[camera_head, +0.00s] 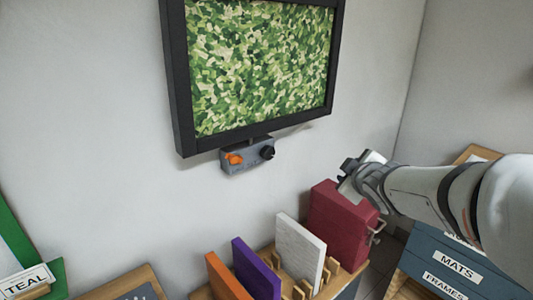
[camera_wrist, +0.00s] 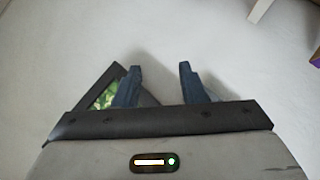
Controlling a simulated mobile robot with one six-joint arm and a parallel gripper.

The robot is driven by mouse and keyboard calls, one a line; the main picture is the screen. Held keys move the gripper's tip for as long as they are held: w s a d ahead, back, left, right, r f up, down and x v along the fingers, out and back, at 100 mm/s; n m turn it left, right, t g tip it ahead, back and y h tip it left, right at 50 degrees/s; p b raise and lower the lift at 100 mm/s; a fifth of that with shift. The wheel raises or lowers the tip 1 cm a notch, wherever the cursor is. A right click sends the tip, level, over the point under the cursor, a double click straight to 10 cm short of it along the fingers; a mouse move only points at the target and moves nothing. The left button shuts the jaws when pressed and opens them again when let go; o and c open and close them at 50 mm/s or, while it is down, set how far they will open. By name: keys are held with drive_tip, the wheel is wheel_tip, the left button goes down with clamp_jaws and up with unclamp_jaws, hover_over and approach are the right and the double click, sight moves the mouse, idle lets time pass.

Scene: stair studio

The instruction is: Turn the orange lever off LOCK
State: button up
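The orange lever (camera_head: 234,159) sits on the left part of a small grey box (camera_head: 245,167) mounted below the framed green picture on the wall. A black knob (camera_head: 267,152) is on the same box, to the right of the lever. The LOCK marking is too small to read. My gripper (camera_head: 352,172) is to the right of the box, apart from it, above a red case. In the wrist view my gripper (camera_wrist: 160,78) shows two dark fingers spread apart with nothing between them. The lever does not show in the wrist view.
The black-framed picture (camera_head: 180,85) hangs directly above the box. The red case (camera_head: 340,222) and upright white (camera_head: 300,248), purple (camera_head: 256,272) and orange (camera_head: 226,280) panels stand below. Blue drawers (camera_head: 440,262) are at lower right. The wall beside the box is clear.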

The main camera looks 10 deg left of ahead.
drive_tip(key=w+a+n+y, duration=0.3)
drive_tip(key=a+n, duration=0.1)
drive_tip(key=a, duration=0.1)
drive_tip(key=n+g+y+b, duration=0.3)
drive_tip(key=n+g+y, duration=0.4)
drive_tip(key=n+y, duration=0.7)
approach(236, 160)
drive_tip(key=a+r+n+h, duration=0.2)
drive_tip(key=a, duration=0.1)
drive_tip(key=x, duration=0.7)
drive_tip(key=shift+w+a+f, duration=0.2)
drive_tip(key=shift+w+f, duration=0.05)
drive_tip(key=shift+w, duration=0.15)
drive_tip(key=shift+c, duration=0.5)
drive_tip(key=c, duration=0.6)
drive_tip(key=shift+a, duration=0.25)
drive_tip(key=shift+c, duration=0.5)
drive_tip(key=shift+d, duration=0.2)
